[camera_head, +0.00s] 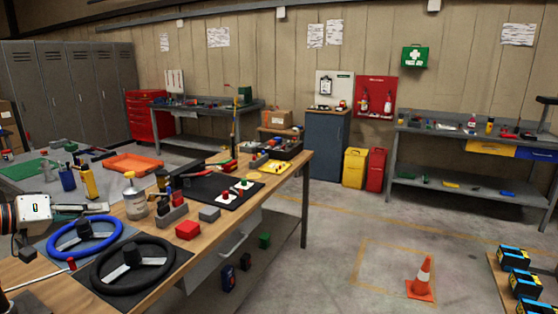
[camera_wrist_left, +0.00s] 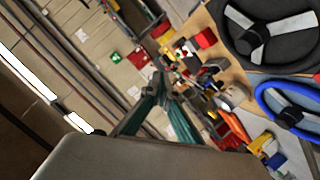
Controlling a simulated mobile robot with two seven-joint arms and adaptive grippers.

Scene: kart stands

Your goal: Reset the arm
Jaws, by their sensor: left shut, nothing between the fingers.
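My left gripper (camera_head: 104,208) reaches in from the left edge of the head view, above the wooden workbench (camera_head: 268,204). It is shut and empty, with its fingers pointing right. A blue steering wheel (camera_head: 85,240) and a black steering wheel (camera_head: 132,265) lie on the bench just in front of it, apart from the fingers. In the left wrist view the closed fingertips (camera_wrist_left: 158,88) show near the middle, with both wheels at the upper right. My right gripper is in neither view.
An orange tray (camera_head: 133,164) lies behind. An orange cone (camera_head: 421,279) stands on the open floor at the right.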

